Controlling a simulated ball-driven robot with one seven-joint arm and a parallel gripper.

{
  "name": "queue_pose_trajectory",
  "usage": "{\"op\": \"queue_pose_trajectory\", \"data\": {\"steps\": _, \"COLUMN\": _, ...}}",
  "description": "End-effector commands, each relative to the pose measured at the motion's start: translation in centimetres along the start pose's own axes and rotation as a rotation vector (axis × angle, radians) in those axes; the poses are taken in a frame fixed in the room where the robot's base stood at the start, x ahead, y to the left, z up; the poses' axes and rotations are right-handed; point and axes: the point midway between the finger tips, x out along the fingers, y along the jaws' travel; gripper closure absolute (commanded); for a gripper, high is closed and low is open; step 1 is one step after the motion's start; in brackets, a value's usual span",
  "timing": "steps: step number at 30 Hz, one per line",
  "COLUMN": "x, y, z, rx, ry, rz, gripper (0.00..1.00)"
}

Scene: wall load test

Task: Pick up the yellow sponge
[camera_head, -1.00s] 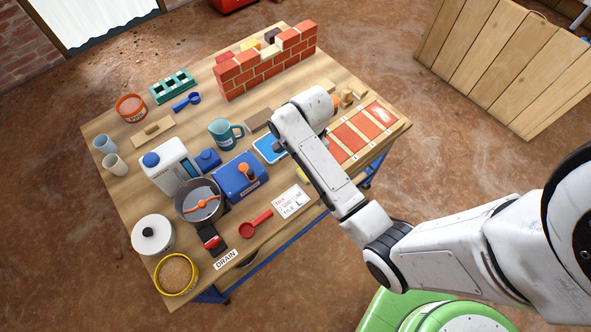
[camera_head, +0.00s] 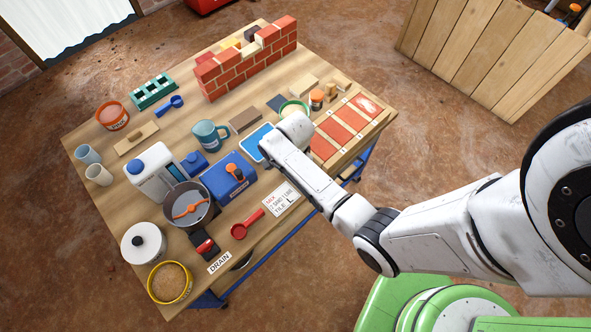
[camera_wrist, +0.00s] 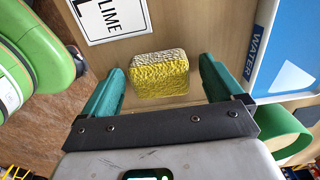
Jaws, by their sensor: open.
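In the wrist view the yellow sponge (camera_wrist: 160,76) lies on the wooden table, a rough block with a paler top. My gripper (camera_wrist: 160,85) is open, with one teal finger on each side of the sponge in the picture. Gaps show between the sponge and both fingers, and the sponge appears a little beyond the fingertips. In the head view my arm covers the sponge, and my gripper's fingers are hidden there too.
A blue water tray (camera_head: 259,139) lies beside the sponge's spot. A lettered card (camera_head: 281,198), a blue box (camera_head: 230,180) and a teal mug (camera_head: 209,135) stand nearby. Red tiles (camera_head: 348,134) lie to the right. A small brick wall (camera_head: 250,65) stands at the back.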

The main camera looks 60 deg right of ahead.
Motion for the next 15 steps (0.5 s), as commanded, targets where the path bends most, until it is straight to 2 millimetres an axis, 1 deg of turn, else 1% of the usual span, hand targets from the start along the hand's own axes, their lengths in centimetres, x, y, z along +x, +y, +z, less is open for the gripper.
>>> {"op": "queue_pose_trajectory", "data": {"steps": 5, "x": -0.04, "y": -0.01, "z": 0.00, "rx": 0.000, "ry": 0.000, "rz": 0.000, "gripper": 0.07}}
{"op": "queue_pose_trajectory", "data": {"steps": 15, "x": -0.05, "y": 0.00, "z": 0.00, "rx": 0.000, "ry": 0.000, "rz": 0.000, "gripper": 0.40}}
